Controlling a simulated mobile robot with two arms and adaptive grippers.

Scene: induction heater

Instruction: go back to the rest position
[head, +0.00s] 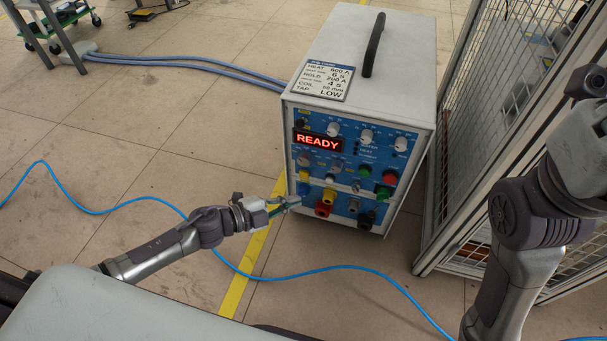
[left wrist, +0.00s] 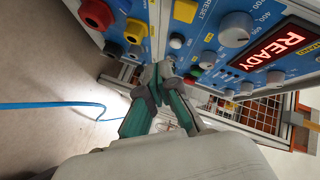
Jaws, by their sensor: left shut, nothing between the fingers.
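The induction heater (head: 362,85) is a white cabinet with a blue control panel, standing on the floor in the middle of the head view. Its red display (head: 318,141) reads READY. My left gripper (head: 290,204) is shut and empty in front of the panel's lower left part, close to the yellow and red sockets. In the left wrist view its green-sided fingers (left wrist: 164,72) meet in front of the panel, near the small knobs. I cannot tell whether the tips touch the panel. My right arm (head: 520,230) is raised at the right; its fingers are out of the frame.
A mesh cage (head: 497,95) with a metal frame stands right of the heater, near my right arm. A blue cable (head: 340,268) winds over the floor, across a yellow line (head: 250,262). Grey-blue hoses (head: 190,63) run behind. The floor at the left is mostly clear.

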